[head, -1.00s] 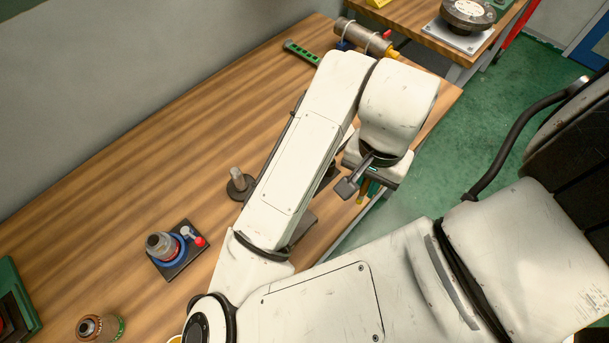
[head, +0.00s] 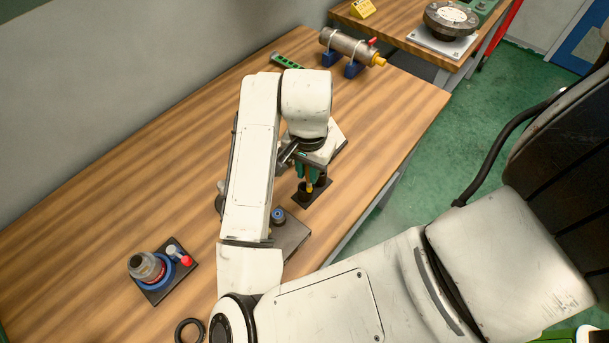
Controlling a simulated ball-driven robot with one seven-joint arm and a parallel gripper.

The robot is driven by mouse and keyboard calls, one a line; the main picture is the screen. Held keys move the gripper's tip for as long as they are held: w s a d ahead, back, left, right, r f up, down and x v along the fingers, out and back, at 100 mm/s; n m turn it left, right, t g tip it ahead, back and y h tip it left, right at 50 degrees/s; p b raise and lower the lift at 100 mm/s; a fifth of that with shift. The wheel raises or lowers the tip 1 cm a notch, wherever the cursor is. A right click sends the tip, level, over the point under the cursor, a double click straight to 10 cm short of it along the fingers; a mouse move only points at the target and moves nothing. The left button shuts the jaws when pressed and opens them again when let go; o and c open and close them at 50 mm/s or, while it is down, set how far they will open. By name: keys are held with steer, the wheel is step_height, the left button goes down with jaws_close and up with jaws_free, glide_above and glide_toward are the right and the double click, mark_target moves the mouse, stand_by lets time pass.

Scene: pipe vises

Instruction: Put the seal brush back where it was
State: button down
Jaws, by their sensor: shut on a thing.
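My gripper (head: 309,179) is on the right part of the wooden bench, pointing down, with its green fingers shut. A small yellow-orange piece, which looks like the seal brush (head: 309,188), shows between and below the fingertips. It is upright, right over or in a dark square holder (head: 322,192) on the bench. I cannot tell whether its lower end touches the holder. My wrist and the fingers hide the brush's upper part.
A dark plate with a blue round part (head: 278,215) lies just left. A pipe on blue supports (head: 345,45) is at the far end. A blue-ringed fitting (head: 150,270) stands front left. The bench's right side is clear.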

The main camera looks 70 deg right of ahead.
steer(key=f, duration=0.2)
steer(key=w+f+p, duration=0.1)
steer(key=f, duration=0.1)
steer(key=shift+w+f, duration=0.15)
steer(key=c, duration=1.1)
jaws_free()
steer(key=shift+o, duration=0.2)
steer(key=shift+d, duration=0.1)
steer(key=shift+r, duration=0.2)
step_height(320, 180, up, 12)
steer(key=shift+f, duration=0.1)
